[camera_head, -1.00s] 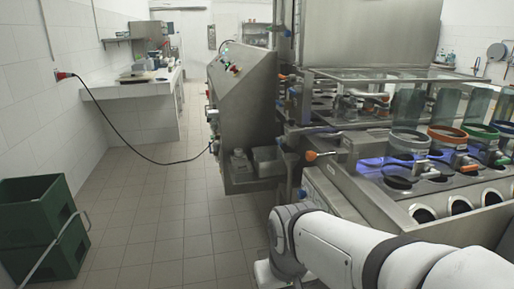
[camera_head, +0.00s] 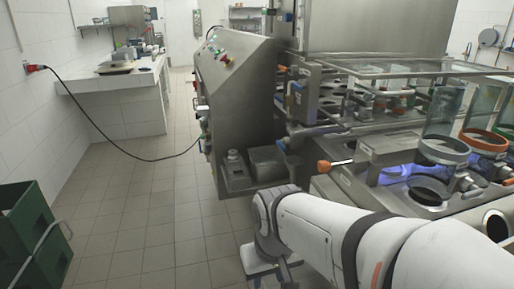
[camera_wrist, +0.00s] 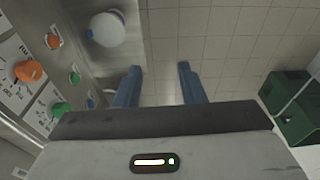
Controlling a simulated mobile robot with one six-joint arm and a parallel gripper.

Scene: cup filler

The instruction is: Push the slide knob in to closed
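An orange-tipped knob on a rod (camera_head: 324,166) sticks out at the near left corner of the machine in the head view; I cannot tell for sure whether it is the slide knob. In the wrist view, a large orange knob (camera_wrist: 28,71) and a large green knob (camera_wrist: 60,109) are on the panel at the left. My gripper (camera_wrist: 159,85) shows two blue fingers spread apart with only floor between them. It is open, empty and touches nothing visible. In the head view my arm reaches down beside the machine's near left side, and the fingers are not visible.
The steel cup filler (camera_head: 380,150) with cups fills the right. A sloped control cabinet (camera_head: 237,95) stands ahead. Green crates (camera_head: 30,235) sit at the lower left, also in the wrist view (camera_wrist: 290,105). A black cable hangs from the left wall. The tiled aisle is clear.

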